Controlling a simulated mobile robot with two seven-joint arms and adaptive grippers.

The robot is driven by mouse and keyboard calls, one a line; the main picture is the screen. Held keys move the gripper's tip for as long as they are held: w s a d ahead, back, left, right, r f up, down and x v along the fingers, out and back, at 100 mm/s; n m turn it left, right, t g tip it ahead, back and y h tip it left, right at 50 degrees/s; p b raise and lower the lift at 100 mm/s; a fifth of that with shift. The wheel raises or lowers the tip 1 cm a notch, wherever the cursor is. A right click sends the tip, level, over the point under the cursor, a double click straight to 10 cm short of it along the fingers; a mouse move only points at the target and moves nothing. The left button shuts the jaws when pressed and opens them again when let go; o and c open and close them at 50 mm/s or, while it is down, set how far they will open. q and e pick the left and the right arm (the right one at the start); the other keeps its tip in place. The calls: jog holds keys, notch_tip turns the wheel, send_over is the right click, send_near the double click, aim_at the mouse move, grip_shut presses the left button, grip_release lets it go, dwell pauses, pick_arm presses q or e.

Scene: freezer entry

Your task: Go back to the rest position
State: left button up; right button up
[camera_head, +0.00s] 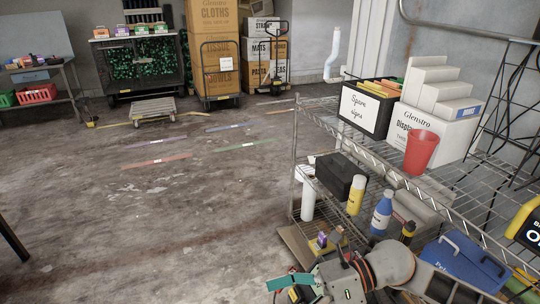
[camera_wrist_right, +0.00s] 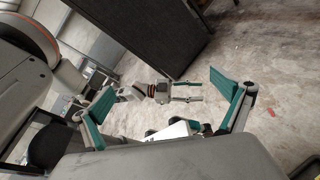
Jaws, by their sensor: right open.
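My right gripper (camera_head: 288,287) is at the bottom of the head view, in front of the wire shelf rack (camera_head: 375,147), its arm coming in from the right. One teal finger shows clearly; the other is partly cut off or hidden. In the right wrist view my right gripper (camera_wrist_right: 168,97) has its teal fingers wide apart with nothing held between them. My left gripper (camera_wrist_right: 187,91) shows farther off in the right wrist view, its two thin fingers apart and empty. It is not in the head view.
The rack holds a red cup (camera_head: 421,152), a sign box (camera_head: 366,110), a yellow bottle (camera_head: 356,195) and a blue bottle (camera_head: 381,214), close to my right arm. Open concrete floor (camera_head: 150,220) lies left. Carts with boxes (camera_head: 220,70) stand at the back.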

jog(key=w+r+m+t+y, duration=0.45)
jog(key=m+t, duration=0.65)
jog(key=m, duration=0.5)
jog(key=w+d+f+m+t+h, duration=0.4)
jog(key=d+f+m+t+h, duration=0.5)
jog(key=m, duration=0.5)
jog(key=s+d+f+m+g+h, duration=0.2)
jog(key=s+d+f+m, duration=0.1)
jog(key=f, duration=0.4)
jog(key=s+d+f+m+g+h, duration=0.2)
jog(key=s+d+f+m+h, duration=0.1)
jog(key=s+f+m, duration=0.3)
jog(key=s+d+f+m+g+h, duration=0.3)
jog(key=s+d+f+m, duration=0.1)
jog(key=f, duration=0.6)
jog(key=shift+s+d+f+m, duration=0.15)
jog(key=shift+s+d+m, duration=0.25)
jog(key=shift+s+m, duration=0.3)
